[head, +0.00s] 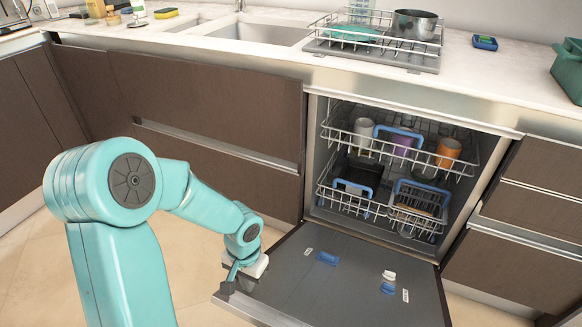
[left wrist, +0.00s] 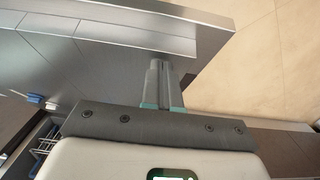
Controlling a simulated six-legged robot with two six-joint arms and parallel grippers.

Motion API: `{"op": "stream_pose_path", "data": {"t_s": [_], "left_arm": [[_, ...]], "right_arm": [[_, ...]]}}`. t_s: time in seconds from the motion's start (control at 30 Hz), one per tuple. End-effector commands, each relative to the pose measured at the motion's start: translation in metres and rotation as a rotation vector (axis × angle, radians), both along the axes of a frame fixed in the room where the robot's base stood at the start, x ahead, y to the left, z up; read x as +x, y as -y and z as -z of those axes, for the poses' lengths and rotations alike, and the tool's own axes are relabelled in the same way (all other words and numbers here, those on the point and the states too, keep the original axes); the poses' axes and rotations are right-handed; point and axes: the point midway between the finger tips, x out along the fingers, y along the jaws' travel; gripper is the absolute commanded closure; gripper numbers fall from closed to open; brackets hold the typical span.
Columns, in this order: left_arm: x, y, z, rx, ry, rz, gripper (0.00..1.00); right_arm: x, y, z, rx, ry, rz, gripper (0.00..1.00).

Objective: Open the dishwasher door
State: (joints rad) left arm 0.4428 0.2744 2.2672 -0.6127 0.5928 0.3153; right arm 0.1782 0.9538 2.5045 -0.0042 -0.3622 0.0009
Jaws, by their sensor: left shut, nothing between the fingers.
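The dishwasher (head: 315,170) stands under the counter, and its door (head: 345,285) is folded down and lies about level, inner face up. Two racks with mugs and dishes show inside. My left gripper (head: 229,284) is at the near left corner of the door. In the left wrist view the door (left wrist: 120,50) fills the upper left, and my left gripper (left wrist: 160,68) is shut and empty, its fingers over the door's edge. I cannot tell whether they touch it. My right gripper is in neither view.
Brown cabinets (head: 215,95) flank the dishwasher, with a drawer front (head: 535,215) on the right. A sink (head: 255,32) and a dish rack (head: 375,55) with a pot are on the counter. Tiled floor (head: 190,255) is free left of the door.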

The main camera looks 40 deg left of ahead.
Motion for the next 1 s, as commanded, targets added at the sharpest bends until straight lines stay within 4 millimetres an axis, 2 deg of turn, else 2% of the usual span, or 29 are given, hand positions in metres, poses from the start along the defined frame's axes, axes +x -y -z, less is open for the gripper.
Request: {"op": "stream_pose_path", "data": {"t_s": [0.03,0.2,0.73,0.87,1.0], "left_arm": [[-0.003,0.0,0.01,0.0,-0.001,-0.001,1.0],[-0.007,0.001,0.019,0.001,-0.002,0.0,1.0],[-0.008,0.002,0.02,0.0,0.0,0.0,1.0],[-0.006,0.002,0.011,0.001,0.0,0.001,1.0],[0.005,0.001,-0.017,0.0,0.002,0.002,1.0]], "right_arm": [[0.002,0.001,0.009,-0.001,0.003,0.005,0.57],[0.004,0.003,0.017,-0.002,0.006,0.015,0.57],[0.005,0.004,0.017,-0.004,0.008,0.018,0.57],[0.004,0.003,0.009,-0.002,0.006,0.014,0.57],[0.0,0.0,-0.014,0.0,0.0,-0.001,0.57]]}}
